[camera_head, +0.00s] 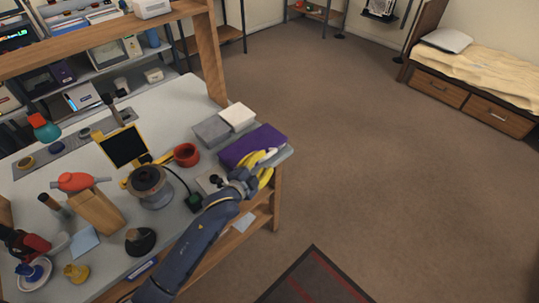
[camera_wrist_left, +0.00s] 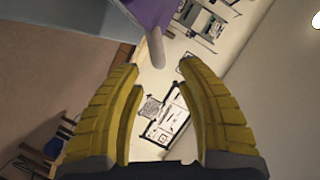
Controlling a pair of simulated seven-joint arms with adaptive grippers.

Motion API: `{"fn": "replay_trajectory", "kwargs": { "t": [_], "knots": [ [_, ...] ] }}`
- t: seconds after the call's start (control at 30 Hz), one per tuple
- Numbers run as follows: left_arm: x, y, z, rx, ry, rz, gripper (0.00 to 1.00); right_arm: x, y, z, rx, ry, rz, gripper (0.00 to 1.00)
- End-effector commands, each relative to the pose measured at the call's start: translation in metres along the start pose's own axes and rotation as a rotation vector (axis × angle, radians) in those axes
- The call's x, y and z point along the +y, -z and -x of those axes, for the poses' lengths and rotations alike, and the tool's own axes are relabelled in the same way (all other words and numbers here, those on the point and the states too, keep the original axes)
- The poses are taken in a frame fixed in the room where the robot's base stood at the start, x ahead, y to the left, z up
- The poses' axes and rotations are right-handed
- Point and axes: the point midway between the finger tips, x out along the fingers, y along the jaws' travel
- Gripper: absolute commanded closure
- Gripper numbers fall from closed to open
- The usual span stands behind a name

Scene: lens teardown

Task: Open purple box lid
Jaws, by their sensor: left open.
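The purple box (camera_head: 246,146) lies at the right end of the workbench, with its purple top facing up and a grey part along its right side. Part of it is hidden behind my gripper. My left gripper (camera_head: 264,169) has yellow fingers and is at the near right side of the box. In the left wrist view the two fingers (camera_wrist_left: 160,72) are apart with nothing gripped between them. A purple surface (camera_wrist_left: 147,12) with a grey edge shows just beyond the fingertips. Whether a finger touches the box I cannot tell. My right gripper is in neither view.
Grey and white boxes (camera_head: 212,130) lie behind the purple box. A red ring-shaped dish (camera_head: 186,154) and a round dark-topped device (camera_head: 148,182) stand to the left. A wooden post (camera_head: 209,60) rises at the bench's back corner. Open floor lies to the right.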

Motion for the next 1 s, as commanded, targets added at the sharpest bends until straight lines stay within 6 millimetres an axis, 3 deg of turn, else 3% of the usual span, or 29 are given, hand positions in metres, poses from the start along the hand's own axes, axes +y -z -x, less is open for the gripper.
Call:
{"fn": "replay_trajectory", "kwargs": {
  "t": [0.2, 0.4, 0.9, 1.0],
  "knots": [
    [0.000, 0.000, -0.032, -0.001, 0.000, 0.000, 0.62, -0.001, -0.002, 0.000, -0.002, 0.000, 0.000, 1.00],
    [0.000, 0.000, -0.047, 0.000, 0.001, 0.000, 0.62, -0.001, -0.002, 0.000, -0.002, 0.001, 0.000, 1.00],
    [0.000, -0.001, -0.053, -0.001, 0.000, -0.001, 0.62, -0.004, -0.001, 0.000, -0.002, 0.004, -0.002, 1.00],
    [0.000, -0.001, -0.053, -0.001, 0.000, -0.001, 0.73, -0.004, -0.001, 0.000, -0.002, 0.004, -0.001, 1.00]
  ]
}}
